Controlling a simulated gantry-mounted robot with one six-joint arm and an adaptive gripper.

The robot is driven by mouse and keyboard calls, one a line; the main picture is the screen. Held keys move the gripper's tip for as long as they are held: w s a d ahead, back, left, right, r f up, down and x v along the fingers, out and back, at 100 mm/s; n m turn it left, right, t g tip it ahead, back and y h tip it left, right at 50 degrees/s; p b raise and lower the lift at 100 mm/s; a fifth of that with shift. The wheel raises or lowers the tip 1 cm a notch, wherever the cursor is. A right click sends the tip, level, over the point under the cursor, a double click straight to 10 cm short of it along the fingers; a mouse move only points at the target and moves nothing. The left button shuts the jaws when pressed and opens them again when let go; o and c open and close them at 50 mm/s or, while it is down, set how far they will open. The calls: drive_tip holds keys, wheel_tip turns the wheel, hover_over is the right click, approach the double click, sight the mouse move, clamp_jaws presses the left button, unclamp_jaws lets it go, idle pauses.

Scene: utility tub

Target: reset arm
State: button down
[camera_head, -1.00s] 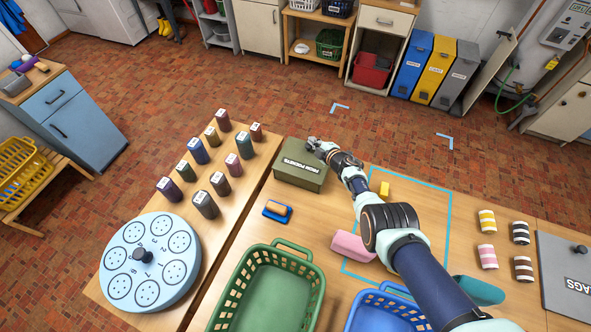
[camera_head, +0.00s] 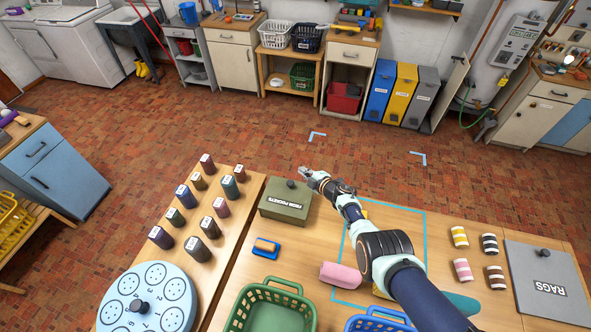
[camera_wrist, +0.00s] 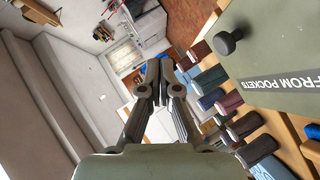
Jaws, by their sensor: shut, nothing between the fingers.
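My gripper (camera_head: 305,172) is at the end of my arm, which reaches in from the lower right over the table. In the head view it appears just above and to the right of the green "FROM POCKETS" box (camera_head: 285,203). The wrist view shows my gripper (camera_wrist: 152,82) with its two fingers closed together and nothing between them. In that view the box (camera_wrist: 268,65) with its dark knob fills the upper right, beside the fingers. My arm partly hides a yellow item on the table inside the blue outline.
Striped rolls (camera_head: 463,270) and the rags box (camera_head: 545,285) are at right.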

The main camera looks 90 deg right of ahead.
drive_tip(key=s+r+p, duration=0.2)
drive_tip(key=s+r, duration=0.1)
drive_tip(key=shift+s+a+r+p, duration=0.15)
drive_tip(key=shift+s+a+p, duration=0.1)
drive_tip(key=shift+a+p, duration=0.15)
